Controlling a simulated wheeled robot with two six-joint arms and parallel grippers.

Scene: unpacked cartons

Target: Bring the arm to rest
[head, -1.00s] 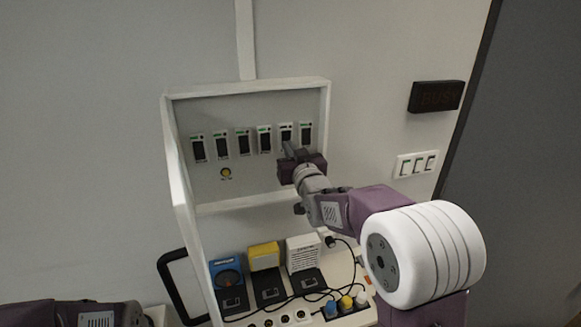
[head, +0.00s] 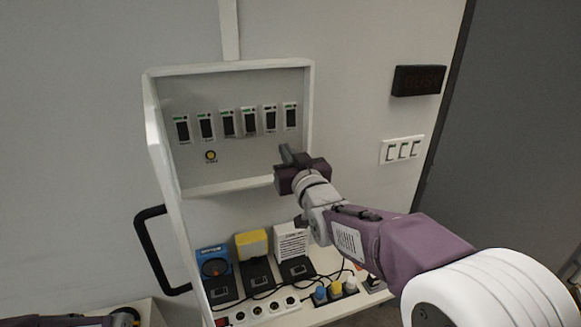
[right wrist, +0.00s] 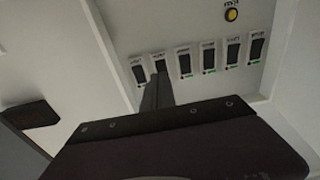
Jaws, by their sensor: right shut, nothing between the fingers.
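My right gripper (head: 286,153) is shut and empty. It is in front of the open white box on the wall, below the right end of a row of black switches (head: 228,123). In the right wrist view its closed fingers (right wrist: 156,97) overlap the second switch from the left, and the row of switches (right wrist: 208,56) shows behind; I cannot tell contact there, but in the head view the fingertips sit apart below the row. My left arm (head: 65,320) shows only at the lower left edge; its fingers are out of view.
A yellow button (head: 211,156) is under the switches. Below, a shelf holds a blue device (head: 213,262), a yellow one (head: 251,244), a white one (head: 291,241), cables and sockets. A black handle (head: 150,250) juts out at left. A dark sign (head: 418,80) and wall switches (head: 402,150) are at right.

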